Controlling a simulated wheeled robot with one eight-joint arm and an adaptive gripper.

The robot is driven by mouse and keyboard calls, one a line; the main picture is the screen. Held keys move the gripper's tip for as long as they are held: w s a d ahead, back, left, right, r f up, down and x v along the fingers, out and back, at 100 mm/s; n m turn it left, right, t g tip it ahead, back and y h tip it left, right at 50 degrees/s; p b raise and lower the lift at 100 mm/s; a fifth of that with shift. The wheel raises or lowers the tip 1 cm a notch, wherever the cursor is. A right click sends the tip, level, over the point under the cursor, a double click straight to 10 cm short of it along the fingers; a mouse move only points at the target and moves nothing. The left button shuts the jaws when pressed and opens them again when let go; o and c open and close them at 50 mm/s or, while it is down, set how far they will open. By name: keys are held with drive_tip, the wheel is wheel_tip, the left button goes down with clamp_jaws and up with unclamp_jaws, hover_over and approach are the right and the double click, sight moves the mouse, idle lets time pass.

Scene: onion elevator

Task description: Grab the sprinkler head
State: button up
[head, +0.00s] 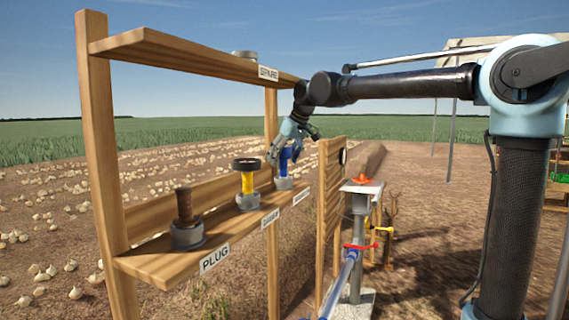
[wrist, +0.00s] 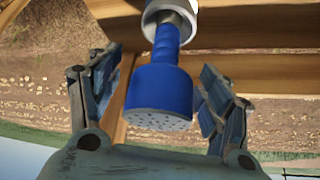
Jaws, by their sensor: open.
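The sprinkler head is blue with a perforated round face; in the wrist view the sprinkler head (wrist: 160,92) hangs between my fingers, its narrower neck set in a grey collar (wrist: 172,14). In the head view the sprinkler head (head: 284,162) stands upright in a grey holder (head: 284,183) at the far end of the lower wooden shelf (head: 160,264). My gripper (head: 291,145) is above and around its top. In the wrist view my gripper (wrist: 158,75) is open, one finger on each side, with a visible gap at the left; contact at the right cannot be told.
On the same shelf stand a yellow fitting with a black top (head: 247,180) and a brown plug (head: 185,207). An upper shelf (head: 180,52) runs above. A slatted wooden panel (head: 329,205) and a pipe stand with red handles (head: 358,215) are to the right.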

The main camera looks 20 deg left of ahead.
drive_tip(key=c, duration=1.3)
drive_tip(key=shift+r, duration=0.1)
drive_tip(key=shift+c, duration=0.2)
